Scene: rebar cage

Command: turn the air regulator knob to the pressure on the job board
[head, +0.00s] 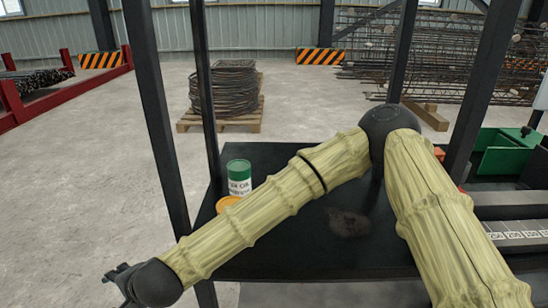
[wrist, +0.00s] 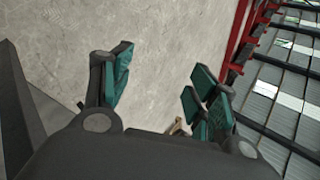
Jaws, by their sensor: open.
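I cannot make out the air regulator, its knob or the job board in either view. My gripper (head: 122,277) is at the lower left of the head view, out past the left edge of the black bench, at the end of my sleeved arm. The wrist view shows the gripper (wrist: 162,78) open, with teal pads wide apart and nothing between them. Beyond the pads is bare concrete floor.
A green and white can (head: 239,178) and an orange lid-like item (head: 228,203) stand on the black bench (head: 300,262), partly behind my arm. Dark posts (head: 160,130) frame the bench. Green machinery (head: 500,155) is at right. A wire coil (head: 224,90) sits on a pallet behind.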

